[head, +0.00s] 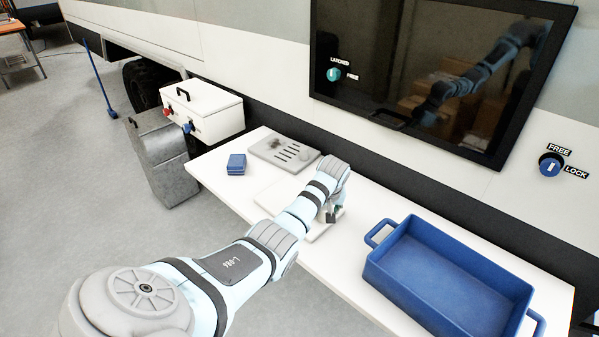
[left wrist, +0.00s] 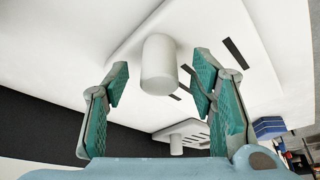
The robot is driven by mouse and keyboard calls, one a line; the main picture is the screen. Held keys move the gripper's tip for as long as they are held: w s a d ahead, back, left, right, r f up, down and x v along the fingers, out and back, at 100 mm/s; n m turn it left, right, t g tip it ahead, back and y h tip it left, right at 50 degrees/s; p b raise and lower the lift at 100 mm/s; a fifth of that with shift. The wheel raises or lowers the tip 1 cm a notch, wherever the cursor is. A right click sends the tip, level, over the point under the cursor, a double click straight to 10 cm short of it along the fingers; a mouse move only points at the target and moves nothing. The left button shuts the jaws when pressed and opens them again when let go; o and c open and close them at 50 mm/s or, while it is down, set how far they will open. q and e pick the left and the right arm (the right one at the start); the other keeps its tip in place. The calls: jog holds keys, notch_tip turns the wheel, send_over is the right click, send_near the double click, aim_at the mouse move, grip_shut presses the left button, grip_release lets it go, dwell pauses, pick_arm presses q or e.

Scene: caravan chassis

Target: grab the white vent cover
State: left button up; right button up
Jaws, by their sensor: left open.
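The white vent cover (head: 274,194) lies flat on the white table, partly hidden under my left arm in the head view. In the left wrist view, the cover (left wrist: 212,28) shows dark slots and an upright round white knob (left wrist: 158,66). My left gripper (head: 335,212) is over the cover. In the left wrist view, the open fingers (left wrist: 161,76) stand on either side of the knob, with gaps visible on both sides. My right gripper is in neither view.
A grey slotted cover (head: 284,151) with a knob lies farther back on the table (head: 215,183), near a small blue box (head: 236,164). A blue tray (head: 378,271) with handles stands at the right. The caravan wall and dark window (head: 430,75) rise behind.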

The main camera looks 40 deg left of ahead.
pick_arm(q)
jog(key=shift+x, duration=0.9)
jog(key=shift+c, duration=0.6)
jog(key=shift+r, duration=0.1)
grip_shut()
jog(key=shift+r, duration=0.1)
